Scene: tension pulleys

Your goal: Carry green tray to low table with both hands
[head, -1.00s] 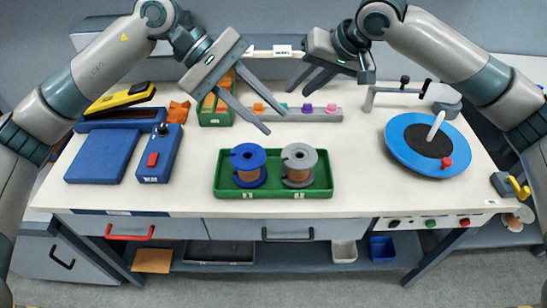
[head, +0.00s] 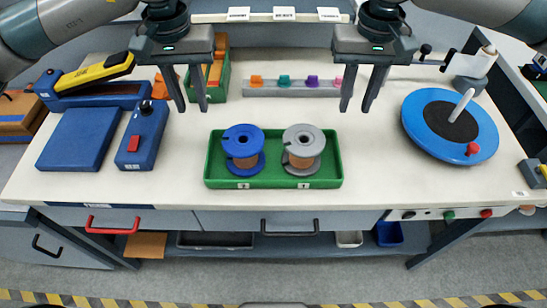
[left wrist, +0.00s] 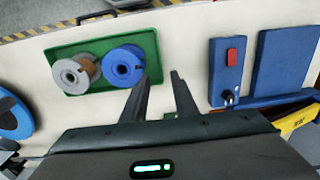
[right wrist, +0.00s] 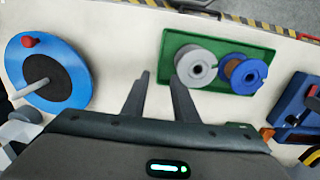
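The green tray (head: 272,184) lies flat on the white worktable near its front edge. It holds a blue spool (head: 243,143) on the left and a grey spool (head: 304,141) on the right, both upright with copper-coloured winding. My left gripper (head: 192,108) is open and empty, above and behind the tray's left end. My right gripper (head: 357,108) is open and empty, above and behind the tray's right end. The tray also shows in the left wrist view (left wrist: 104,38) and the right wrist view (right wrist: 210,39), apart from the fingers. No low table is clearly identifiable.
Left on the worktable (head: 300,203) are a blue plate (head: 78,138) and a blue box with a red switch (head: 142,135). A blue turntable (head: 415,118) stands right. A rail with coloured clips (head: 290,88) lies behind. Clear surface flanks the tray.

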